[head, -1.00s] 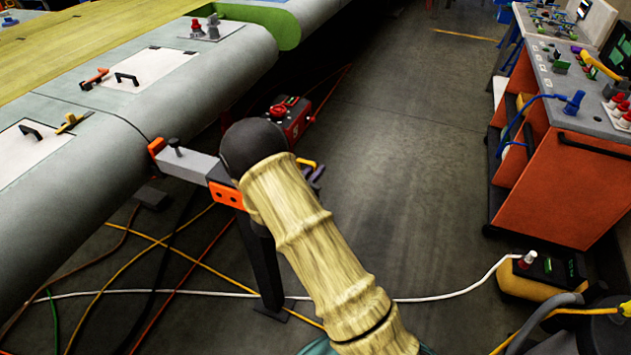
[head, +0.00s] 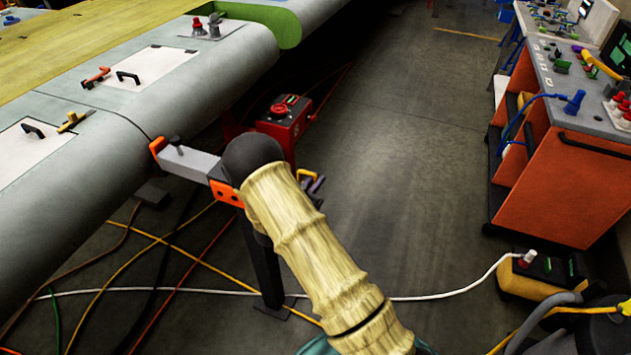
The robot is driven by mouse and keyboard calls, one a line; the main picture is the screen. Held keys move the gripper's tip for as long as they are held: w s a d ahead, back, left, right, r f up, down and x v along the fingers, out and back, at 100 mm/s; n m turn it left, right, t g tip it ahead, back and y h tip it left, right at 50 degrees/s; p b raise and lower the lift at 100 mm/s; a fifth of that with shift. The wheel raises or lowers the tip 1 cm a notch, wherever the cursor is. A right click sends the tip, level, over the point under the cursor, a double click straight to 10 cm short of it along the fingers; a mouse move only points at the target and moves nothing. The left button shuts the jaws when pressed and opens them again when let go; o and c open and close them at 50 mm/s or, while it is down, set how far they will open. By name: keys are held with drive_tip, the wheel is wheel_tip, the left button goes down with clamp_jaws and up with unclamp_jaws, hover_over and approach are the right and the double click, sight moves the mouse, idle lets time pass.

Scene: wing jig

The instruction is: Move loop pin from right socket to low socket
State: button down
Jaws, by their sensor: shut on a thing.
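My arm in a tan ribbed sleeve reaches up from the bottom to a dark round joint beside the jig stand; it hides my gripper, so the fingers do not show. The jig stand has a grey bar (head: 190,163), an orange plate with holes (head: 226,194) and a dark post (head: 264,265). A small yellow and dark purple piece (head: 311,181) shows just right of my sleeve; I cannot tell whether it is the loop pin. The right and low sockets cannot be made out.
A grey wing (head: 190,85) with hatches fills the left. A red box (head: 285,121) stands on the floor behind my arm. Cables (head: 150,292) cross the floor. An orange cart (head: 560,190) and a yellow-black box (head: 540,273) are at right. The middle floor is clear.

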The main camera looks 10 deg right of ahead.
drive_tip(key=shift+s+d+f+b, duration=0.1)
drive_tip(key=shift+s+f+b, duration=0.05)
drive_tip(key=shift+f+b, duration=0.2)
drive_tip(key=shift+s+f, duration=0.1)
drive_tip(key=shift+f, duration=0.05)
drive_tip(key=c, duration=1.5)
unclamp_jaws()
drive_tip(key=shift+f, duration=0.15)
drive_tip(key=shift+d, duration=0.15)
drive_tip(key=shift+r+p, duration=0.5)
drive_tip(key=shift+r, duration=0.05)
drive_tip(key=shift+a+f, duration=0.1)
drive_tip(key=shift+a, duration=0.2)
drive_tip(key=b+v, duration=0.1)
drive_tip(key=v, duration=0.6)
drive_tip(key=b+v, duration=0.1)
drive_tip(key=v, duration=0.3)
drive_tip(key=shift+a+r+b, duration=0.2)
drive_tip(key=shift+r+b, duration=0.1)
